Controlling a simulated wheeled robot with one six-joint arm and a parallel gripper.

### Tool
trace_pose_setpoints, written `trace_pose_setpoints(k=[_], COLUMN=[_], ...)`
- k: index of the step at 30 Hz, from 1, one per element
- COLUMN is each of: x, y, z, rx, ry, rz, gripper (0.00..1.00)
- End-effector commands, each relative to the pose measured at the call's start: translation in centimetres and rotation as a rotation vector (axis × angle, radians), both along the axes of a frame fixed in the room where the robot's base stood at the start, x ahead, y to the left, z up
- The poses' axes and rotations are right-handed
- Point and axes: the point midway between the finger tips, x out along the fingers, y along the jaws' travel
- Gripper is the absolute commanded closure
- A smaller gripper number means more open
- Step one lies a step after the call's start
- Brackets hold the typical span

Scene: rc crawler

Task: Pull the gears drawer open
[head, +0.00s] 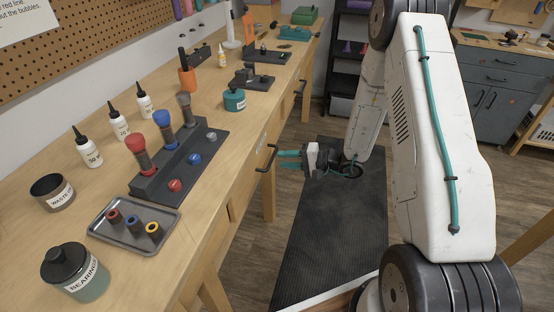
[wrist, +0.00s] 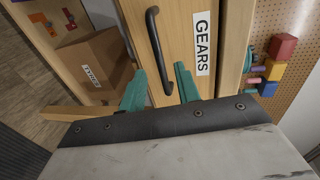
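The gears drawer (wrist: 180,25) shows in the wrist view as a wooden front with a white "GEARS" label (wrist: 202,43). Its dark bar handle (wrist: 157,45) runs lengthwise in the picture, left of the label. In the head view the handle (head: 267,160) sticks out from the bench front. My gripper (head: 284,159) has teal fingers pointing at the bench front, close to the handle. In the wrist view my gripper (wrist: 160,72) is open, with one finger on each side of the handle's near end and gaps visible. The drawer front looks flush with the bench.
A cardboard box (wrist: 92,70) sits on a shelf left of the drawer in the wrist view. The bench top (head: 215,190) holds bottles, a tool rack (head: 180,165) and a metal tray (head: 105,232). The dark floor mat (head: 335,220) is clear in front of the bench.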

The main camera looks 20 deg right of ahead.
Motion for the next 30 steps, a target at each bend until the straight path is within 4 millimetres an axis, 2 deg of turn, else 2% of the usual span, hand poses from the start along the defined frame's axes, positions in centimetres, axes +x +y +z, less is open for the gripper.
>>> trace_pose_setpoints(k=[6,17,18,21,30], x=[1.7,2.2,2.2,2.2,2.0], y=[2.5,3.1,3.1,3.1,3.1], z=[-0.6,-0.8,-0.8,-0.8,-0.8], rx=[0.000,0.001,0.001,0.001,0.000], ry=[0.000,0.001,0.001,0.001,0.002], rz=[0.003,0.001,0.001,0.001,0.005], gripper=[0.68,0.68,0.70,0.98,1.00])
